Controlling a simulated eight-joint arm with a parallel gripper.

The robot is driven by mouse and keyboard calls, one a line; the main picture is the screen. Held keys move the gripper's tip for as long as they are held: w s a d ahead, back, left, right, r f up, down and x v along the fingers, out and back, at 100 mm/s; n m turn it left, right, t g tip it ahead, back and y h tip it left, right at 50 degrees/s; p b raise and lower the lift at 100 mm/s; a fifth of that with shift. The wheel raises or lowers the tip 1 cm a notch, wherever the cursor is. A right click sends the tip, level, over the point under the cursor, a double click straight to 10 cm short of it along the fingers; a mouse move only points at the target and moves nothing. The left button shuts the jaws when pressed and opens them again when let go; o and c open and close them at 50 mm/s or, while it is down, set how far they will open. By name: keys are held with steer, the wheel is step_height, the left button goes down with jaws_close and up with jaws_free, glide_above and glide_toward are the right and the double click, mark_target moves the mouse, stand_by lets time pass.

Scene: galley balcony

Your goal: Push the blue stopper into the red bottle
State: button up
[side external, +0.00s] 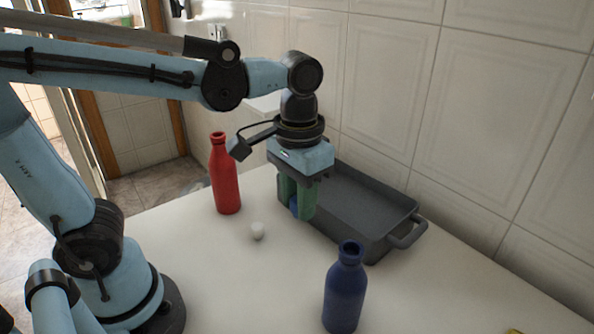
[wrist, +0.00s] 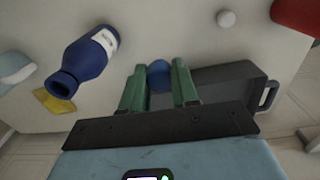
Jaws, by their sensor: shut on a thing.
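My gripper (side external: 298,205) points down with its green fingers shut on the blue stopper (side external: 294,207). The stopper also shows as a round blue top between the fingertips in the wrist view (wrist: 159,73). The fingers hide part of it. The red bottle (side external: 226,182) stands upright on the white table, left of my gripper and apart from it in the side view. Its neck is clear of the gripper. In the wrist view only part of the red bottle (wrist: 298,14) shows, at the top right corner.
A dark grey tray (side external: 402,232) lies beside and behind the gripper, near the tiled wall. A dark blue bottle (side external: 344,297) stands at the front. A small white round thing (side external: 257,230) sits between the red bottle and the gripper. A yellow thing (wrist: 53,102) lies near the table edge.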

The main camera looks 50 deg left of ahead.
steer(key=w+a+r, duration=0.2)
steer(key=w+a, duration=0.3)
steer(key=a, duration=0.2)
steer(key=s+a+r+n, duration=0.3)
steer(key=a+r, duration=0.2)
steer(key=a, duration=0.4)
steer(key=s+a+r+n, duration=0.3)
steer(key=a+r, duration=0.3)
steer(key=a, duration=0.4)
steer(key=shift+s, duration=0.35)
steer(key=o, duration=0.4)
jaws_close()
